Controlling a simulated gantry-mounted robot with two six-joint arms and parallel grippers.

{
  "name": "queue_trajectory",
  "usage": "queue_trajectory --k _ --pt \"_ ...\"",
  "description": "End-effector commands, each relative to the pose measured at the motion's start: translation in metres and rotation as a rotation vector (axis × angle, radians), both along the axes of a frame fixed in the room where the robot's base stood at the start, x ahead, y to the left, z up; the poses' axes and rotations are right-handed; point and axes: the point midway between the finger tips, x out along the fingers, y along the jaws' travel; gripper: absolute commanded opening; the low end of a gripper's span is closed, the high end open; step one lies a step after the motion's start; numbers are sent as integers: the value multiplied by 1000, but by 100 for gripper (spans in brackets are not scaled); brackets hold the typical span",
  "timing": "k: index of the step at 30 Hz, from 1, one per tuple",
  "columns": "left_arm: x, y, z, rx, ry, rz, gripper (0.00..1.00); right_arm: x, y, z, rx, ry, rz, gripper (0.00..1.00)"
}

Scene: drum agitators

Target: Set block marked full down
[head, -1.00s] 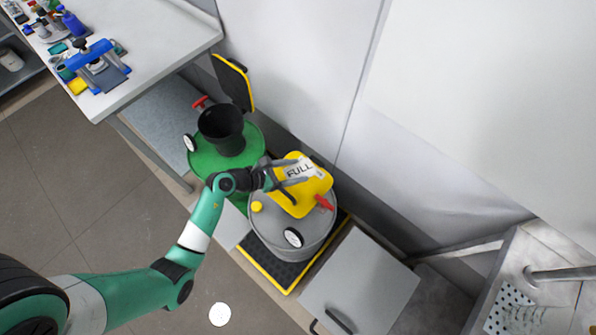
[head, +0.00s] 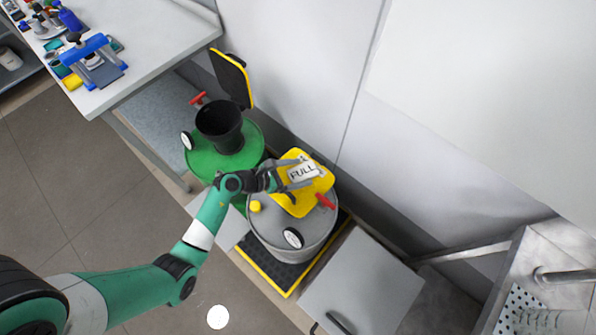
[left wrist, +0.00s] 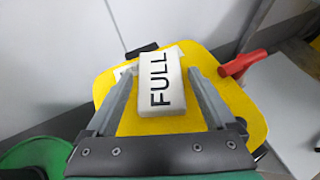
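The white block marked FULL (head: 302,172) sits on the yellow lid (head: 289,200) on top of the grey drum (head: 315,235). In the left wrist view the block (left wrist: 160,82) lies with its lettering facing the camera, on the yellow surface (left wrist: 245,115). My left gripper (head: 297,174) is at the block, one finger on each side. In the left wrist view the fingers (left wrist: 164,90) stand apart, with a gap visible beside the block on both sides. A white patch shows on the lid partly behind the block. My right gripper is not in view.
A green drum (head: 245,142) with a black funnel (head: 219,124) and raised yellow-edged lid (head: 233,78) stands beside the grey drum. A red handle (head: 326,201) is close to the block. A white wall (head: 295,70) rises behind; a workbench (head: 165,40) is upper left.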

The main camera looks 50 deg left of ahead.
Motion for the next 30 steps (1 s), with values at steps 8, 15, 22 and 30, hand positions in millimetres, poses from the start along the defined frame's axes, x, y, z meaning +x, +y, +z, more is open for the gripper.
queue_trajectory --k 8,15,22,30 --pt "0 0 0 0 0 0 97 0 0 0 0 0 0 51" --pt "-17 5 16 0 1 4 97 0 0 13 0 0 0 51" --pt "-65 19 43 -1 1 6 97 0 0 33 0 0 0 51" --pt "-100 27 61 -1 -1 1 97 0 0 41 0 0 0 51"
